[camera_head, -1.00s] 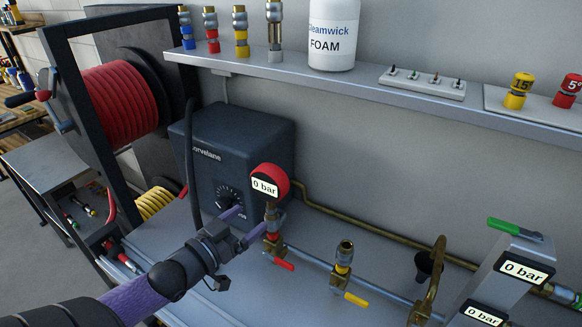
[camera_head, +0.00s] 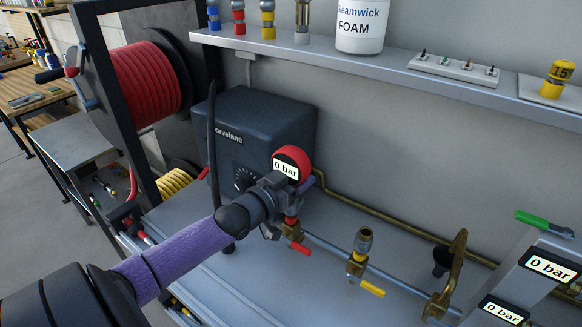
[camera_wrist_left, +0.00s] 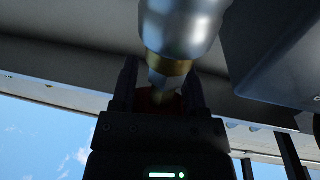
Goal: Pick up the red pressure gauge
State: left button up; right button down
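The red pressure gauge (camera_head: 293,157), with a "0 bar" face, is upright at the end of my left arm in the head view. It is on a fitting above a brass valve with a red lever (camera_head: 299,248). My left gripper (camera_head: 298,187) is at the gauge's lower part and hides its stem. In the left wrist view, the fingers (camera_wrist_left: 161,90) stand apart, with a silver fitting with a brass collar (camera_wrist_left: 169,66) in front of the gap and dark red behind it. I see no clear finger contact. My right gripper is not in view.
A dark box (camera_head: 252,128) stands behind and left of the gauge. A second brass valve with a yellow lever (camera_head: 371,288) is to the right along the pipe. A shelf (camera_head: 420,84) with couplings and a FOAM bottle (camera_head: 360,28) runs above.

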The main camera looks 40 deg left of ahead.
pick_arm(q)
grip_shut()
